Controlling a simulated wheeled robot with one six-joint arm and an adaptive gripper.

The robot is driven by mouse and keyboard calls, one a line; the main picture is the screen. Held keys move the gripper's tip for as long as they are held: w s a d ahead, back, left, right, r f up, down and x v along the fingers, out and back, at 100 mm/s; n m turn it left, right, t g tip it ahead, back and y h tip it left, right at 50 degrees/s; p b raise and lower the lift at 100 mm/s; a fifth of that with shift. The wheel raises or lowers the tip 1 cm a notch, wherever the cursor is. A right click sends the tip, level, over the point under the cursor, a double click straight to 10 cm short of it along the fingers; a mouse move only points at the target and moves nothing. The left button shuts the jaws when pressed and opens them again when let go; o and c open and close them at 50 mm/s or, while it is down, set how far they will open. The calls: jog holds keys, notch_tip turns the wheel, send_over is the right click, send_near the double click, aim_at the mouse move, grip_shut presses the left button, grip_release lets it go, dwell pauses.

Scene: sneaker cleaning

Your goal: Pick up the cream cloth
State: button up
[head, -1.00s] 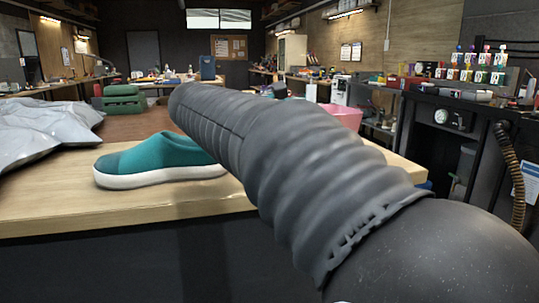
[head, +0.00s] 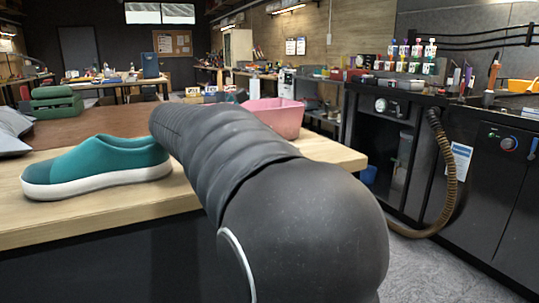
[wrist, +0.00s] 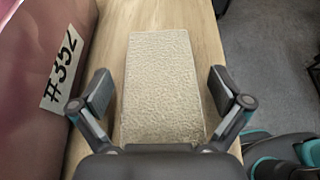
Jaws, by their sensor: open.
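The cream cloth (wrist: 161,85) lies flat on the wooden table in the wrist view, a textured rectangle. My gripper (wrist: 161,92) is open, with one finger on each side of the cloth in the picture. Its near end is hidden behind the gripper's body. I cannot tell how high the fingers are above it. In the head view my arm blocks the middle, and neither the cloth nor the gripper can be made out there.
A pink bin (head: 274,117) stands on the table (head: 20,222); a reddish wall labelled #352 (wrist: 40,70) is close left of my gripper in the wrist view. A teal shoe (head: 98,165) sits at the left. The table's edge runs along the cloth's right side.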

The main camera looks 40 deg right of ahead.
jog(key=shift+d+f, duration=0.15)
jog(key=shift+d, duration=0.1)
jog(key=c, duration=1.2)
jog(key=shift+s, duration=0.1)
